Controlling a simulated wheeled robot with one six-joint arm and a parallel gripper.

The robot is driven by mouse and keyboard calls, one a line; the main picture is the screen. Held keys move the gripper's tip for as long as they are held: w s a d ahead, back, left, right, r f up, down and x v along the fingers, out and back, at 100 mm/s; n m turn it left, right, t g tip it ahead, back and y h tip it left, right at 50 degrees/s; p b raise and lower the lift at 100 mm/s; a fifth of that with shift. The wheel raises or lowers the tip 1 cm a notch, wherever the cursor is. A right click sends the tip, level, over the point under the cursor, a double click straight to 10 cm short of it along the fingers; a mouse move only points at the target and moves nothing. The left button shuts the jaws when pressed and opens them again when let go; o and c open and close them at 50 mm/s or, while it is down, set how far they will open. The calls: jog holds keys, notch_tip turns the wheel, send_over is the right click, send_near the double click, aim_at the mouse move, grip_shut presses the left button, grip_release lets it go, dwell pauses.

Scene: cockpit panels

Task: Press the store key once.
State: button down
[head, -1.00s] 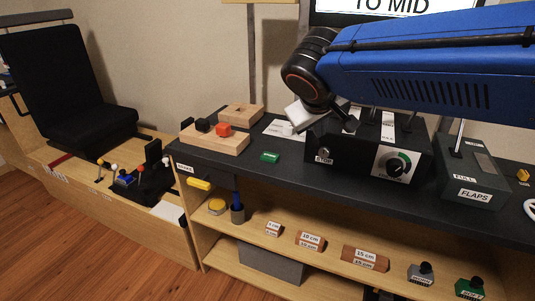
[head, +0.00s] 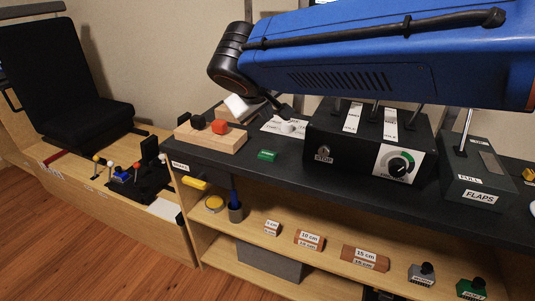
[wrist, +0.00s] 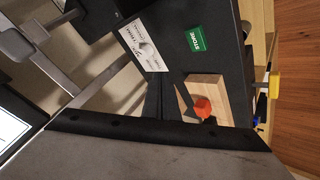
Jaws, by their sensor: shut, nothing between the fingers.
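The store key is a green block with white lettering on the dark desk top, in the head view (head: 267,155) and in the wrist view (wrist: 195,39). It stands clear of other things and nothing covers it. My gripper (head: 288,112) is shut and empty, held above the back of the desk, behind and slightly right of the key in the head view. In the wrist view its dark fingers (wrist: 165,80) point up the picture, and the key lies beyond them to the right, apart from them.
A wooden block with a red knob and a black knob (head: 211,138) stands left of the key. A white card with a light knob (head: 286,126) lies behind it. The black box with a dial and levers (head: 340,155) stands to the right. The desk's front strip is clear.

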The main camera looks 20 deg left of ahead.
aim_at(267, 156)
jog(key=shift+f, duration=4.35)
jog(key=shift+f, duration=0.15)
jog(key=shift+f, duration=0.25)
jog(key=shift+f, duration=0.45)
jog(key=shift+r, duration=0.85)
jog(key=shift+r, duration=0.15)
jog(key=shift+r, duration=2.35)
